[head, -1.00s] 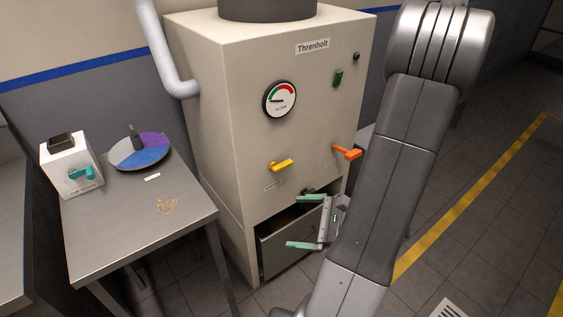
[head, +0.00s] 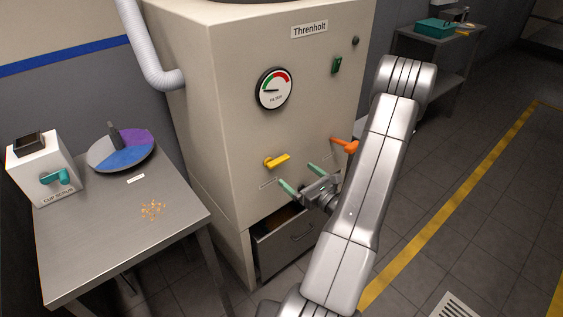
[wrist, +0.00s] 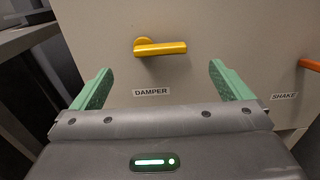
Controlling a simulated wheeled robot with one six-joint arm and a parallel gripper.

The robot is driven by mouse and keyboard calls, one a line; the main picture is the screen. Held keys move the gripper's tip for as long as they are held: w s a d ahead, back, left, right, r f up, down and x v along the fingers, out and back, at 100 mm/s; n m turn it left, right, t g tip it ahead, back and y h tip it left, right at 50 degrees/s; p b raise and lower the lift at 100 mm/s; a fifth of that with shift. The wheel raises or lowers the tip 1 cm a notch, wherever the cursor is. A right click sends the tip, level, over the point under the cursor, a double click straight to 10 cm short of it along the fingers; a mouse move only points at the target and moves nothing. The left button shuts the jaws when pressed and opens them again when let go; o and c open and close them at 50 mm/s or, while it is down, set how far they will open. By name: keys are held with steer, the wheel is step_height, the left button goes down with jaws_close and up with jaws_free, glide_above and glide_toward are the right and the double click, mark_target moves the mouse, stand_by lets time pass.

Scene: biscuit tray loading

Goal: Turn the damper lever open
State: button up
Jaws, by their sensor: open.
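The damper lever is a yellow handle (head: 277,161) on the front of the beige cabinet. It lies roughly level, its arm pointing right from the pivot. In the wrist view the lever (wrist: 160,48) is above a label (wrist: 151,92) reading DAMPER. My gripper (head: 301,179) is open, with green fingers, just below and right of the lever in the head view. In the wrist view my gripper (wrist: 160,85) has its fingers apart on both sides of the lever's line, nothing between them.
An orange lever (head: 345,146) sits to the right; in the wrist view a label by it reads SHAKE (wrist: 284,96). An open drawer (head: 286,243) juts out below. A metal table (head: 110,240) with a white cup box (head: 35,160) and a coloured disc (head: 122,152) stands at left.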

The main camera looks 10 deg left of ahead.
mark_target(281, 162)
steer(key=p+x, duration=0.1)
steer(key=x, duration=0.8)
steer(key=c, duration=1.4)
